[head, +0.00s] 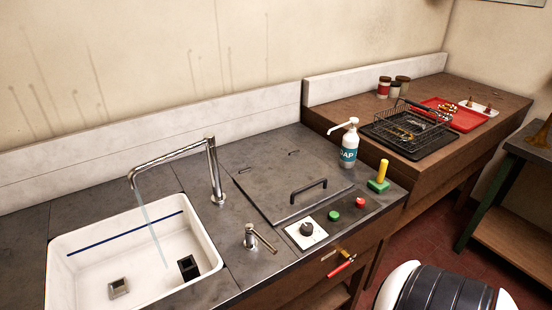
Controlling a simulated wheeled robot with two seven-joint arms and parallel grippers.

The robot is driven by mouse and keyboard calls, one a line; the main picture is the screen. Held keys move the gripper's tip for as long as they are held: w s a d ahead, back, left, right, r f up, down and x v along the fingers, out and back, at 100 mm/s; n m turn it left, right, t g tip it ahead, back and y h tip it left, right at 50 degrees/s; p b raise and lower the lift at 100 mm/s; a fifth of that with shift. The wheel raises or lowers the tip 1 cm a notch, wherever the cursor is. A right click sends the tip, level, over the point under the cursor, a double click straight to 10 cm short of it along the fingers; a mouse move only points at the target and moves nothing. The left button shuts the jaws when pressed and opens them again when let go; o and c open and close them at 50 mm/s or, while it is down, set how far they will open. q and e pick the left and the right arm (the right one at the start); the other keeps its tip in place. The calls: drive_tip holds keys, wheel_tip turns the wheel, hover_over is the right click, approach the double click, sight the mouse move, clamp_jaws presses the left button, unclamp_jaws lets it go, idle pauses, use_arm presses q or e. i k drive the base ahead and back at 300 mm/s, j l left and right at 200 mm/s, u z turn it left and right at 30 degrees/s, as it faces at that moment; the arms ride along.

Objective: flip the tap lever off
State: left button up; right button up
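The chrome tap (213,170) stands behind the white sink (100,262), its spout reaching left over the basin. A stream of water (152,230) runs from the spout into the sink. A short metal lever (260,239) on a round base stands on the dark counter to the right of the sink, its handle pointing to the lower right. A red-handled lever (342,267) on a brass fitting sticks out from the counter's front, below the control knob. Neither of my grippers is in view.
A lidded panel (290,180), a knob (307,229), green (333,215) and red (360,203) buttons, a yellow-handled brush (381,177) and a soap bottle (349,145) occupy the counter's right. A wire basket (410,127) and red tray (466,121) stand beyond. A black-and-white rounded object (445,290) is at the front.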

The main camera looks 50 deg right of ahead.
sight(250, 228)
drive_tip(key=i+z, duration=0.1)
drive_tip(key=z, duration=0.4)
drive_tip(key=i+z, duration=0.1)
drive_tip(key=z, duration=0.4)
drive_tip(key=i+z, duration=0.1)
drive_tip(key=z, duration=0.4)
